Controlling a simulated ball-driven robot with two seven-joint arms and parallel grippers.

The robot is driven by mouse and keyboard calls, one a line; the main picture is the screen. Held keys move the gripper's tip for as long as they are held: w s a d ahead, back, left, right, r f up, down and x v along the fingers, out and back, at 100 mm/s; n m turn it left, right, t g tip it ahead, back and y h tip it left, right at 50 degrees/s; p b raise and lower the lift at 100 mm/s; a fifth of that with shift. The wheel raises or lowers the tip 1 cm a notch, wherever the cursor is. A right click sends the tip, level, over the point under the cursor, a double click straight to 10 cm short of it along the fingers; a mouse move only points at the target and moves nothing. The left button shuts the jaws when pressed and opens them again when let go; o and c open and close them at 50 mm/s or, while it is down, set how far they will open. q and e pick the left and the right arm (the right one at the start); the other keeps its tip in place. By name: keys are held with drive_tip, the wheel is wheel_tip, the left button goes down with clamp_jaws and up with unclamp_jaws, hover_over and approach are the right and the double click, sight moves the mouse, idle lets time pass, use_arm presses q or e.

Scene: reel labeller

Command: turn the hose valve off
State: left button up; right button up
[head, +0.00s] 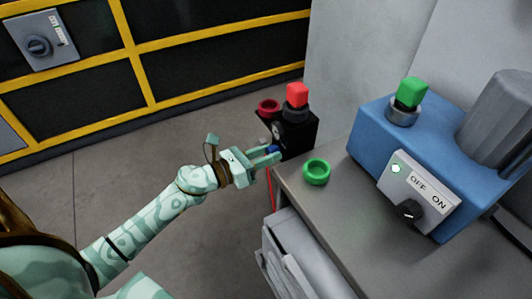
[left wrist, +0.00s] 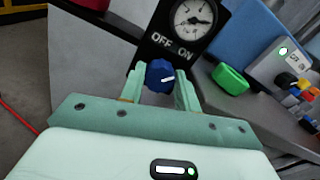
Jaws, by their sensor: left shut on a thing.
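The hose valve is a blue knob (left wrist: 160,75) with a white pointer line, on a black panel (left wrist: 150,45) marked OFF and ON. OFF is up and ON is to its right; the pointer line faces right, nearer the ON side. My left gripper (head: 268,157) has its two fingers on either side of the knob and is shut on it; in the left wrist view the fingers (left wrist: 160,88) flank it closely. In the head view the knob (head: 272,149) is partly hidden by the fingers. My right gripper is not in view.
A round gauge (left wrist: 195,18) sits above the knob. The black box (head: 300,133) carries a red block (head: 297,95) beside a red ring (head: 269,106). A green ring (head: 316,172) lies on the grey bench (head: 330,215). A blue machine (head: 375,120) with its own OFF/ON switch (head: 409,210) stands right.

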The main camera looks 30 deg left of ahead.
use_arm(q)
drive_tip(key=n+p, duration=0.1)
drive_tip(key=n, duration=0.2)
drive_tip(key=shift+r+p, duration=0.15)
drive_tip(key=shift+p, duration=0.15)
drive_tip(key=n+p, duration=0.2)
drive_tip(key=n, duration=0.3)
drive_tip(key=shift+n+p, duration=0.3)
drive_tip(key=shift+p, duration=0.05)
drive_tip(key=n+p, duration=0.2)
drive_tip(key=n, duration=0.2)
drive_tip(key=shift+a+n, duration=0.1)
drive_tip(key=shift+n, duration=0.2)
drive_tip(key=shift+f+n+p, duration=0.2)
drive_tip(key=shift+n+p, duration=0.65)
drive_tip(key=shift+n, duration=1.15)
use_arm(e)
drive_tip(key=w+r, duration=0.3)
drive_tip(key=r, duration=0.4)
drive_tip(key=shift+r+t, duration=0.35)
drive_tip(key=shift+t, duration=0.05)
use_arm(q)
drive_tip(key=o, duration=1)
